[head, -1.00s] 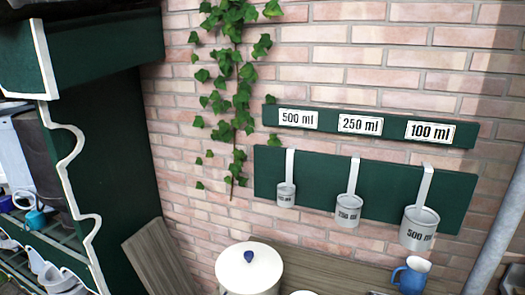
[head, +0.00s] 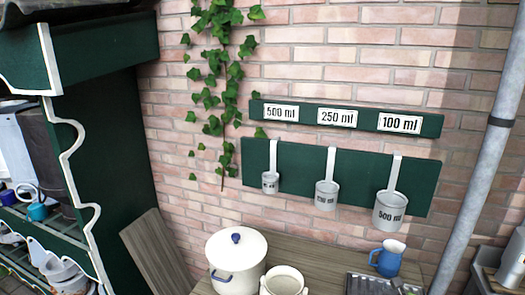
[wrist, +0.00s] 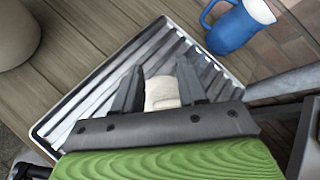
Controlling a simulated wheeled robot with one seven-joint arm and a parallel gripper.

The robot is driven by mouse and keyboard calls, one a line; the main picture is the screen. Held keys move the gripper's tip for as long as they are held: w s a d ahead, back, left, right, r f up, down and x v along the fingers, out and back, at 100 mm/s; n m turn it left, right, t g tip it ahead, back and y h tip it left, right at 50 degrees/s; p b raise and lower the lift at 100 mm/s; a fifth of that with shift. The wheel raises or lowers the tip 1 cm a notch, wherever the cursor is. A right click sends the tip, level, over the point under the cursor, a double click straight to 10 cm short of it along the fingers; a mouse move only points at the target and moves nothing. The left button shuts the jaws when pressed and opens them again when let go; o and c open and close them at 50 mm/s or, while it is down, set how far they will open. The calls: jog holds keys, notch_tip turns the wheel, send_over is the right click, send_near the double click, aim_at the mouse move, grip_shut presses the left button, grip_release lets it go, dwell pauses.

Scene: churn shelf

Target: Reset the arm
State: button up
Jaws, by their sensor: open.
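My gripper (wrist: 160,92) shows in the wrist view with its two dark fingers apart, over a ribbed metal tray (wrist: 62,128). A pale, blocky thing (wrist: 162,93) shows between the fingers; I cannot tell what it is or whether they touch it. A green ridged surface fills the bottom of that view. My gripper cannot be made out in the head view. There, three measuring ladles hang from a green board (head: 355,180): a small one (head: 270,182), a middle one (head: 326,195) and a large one marked 500 ml (head: 390,212).
A green rail (head: 350,116) above carries labels 500 ml, 250 ml and 100 ml. A lidded white pot (head: 236,262), an open cream pot (head: 285,281) and a blue jug (head: 387,260) stand on the wooden table. A grey pipe (head: 478,180) rises at right; a green shelf unit (head: 110,150) stands at left.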

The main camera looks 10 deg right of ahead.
jog(key=s+a+r+n+g, duration=0.3)
jog(key=a+r+n, duration=0.3)
jog(key=a+n, duration=0.3)
jog(key=s+a+r+n+g, duration=0.3)
jog(key=a+r+n, duration=0.3)
jog(key=a+n, duration=0.4)
jog(key=s+a+r+n, duration=0.4)
jog(key=s+n, duration=0.1)
jog(key=s, duration=0.4)
jog(key=s+a+r+n, duration=0.3)
jog(key=s+r+n, duration=0.2)
jog(key=s, duration=0.4)
jog(key=shift+s+a+r+n, duration=0.15)
jog(key=shift+s+a+n, duration=0.25)
jog(key=shift+n, duration=0.3)
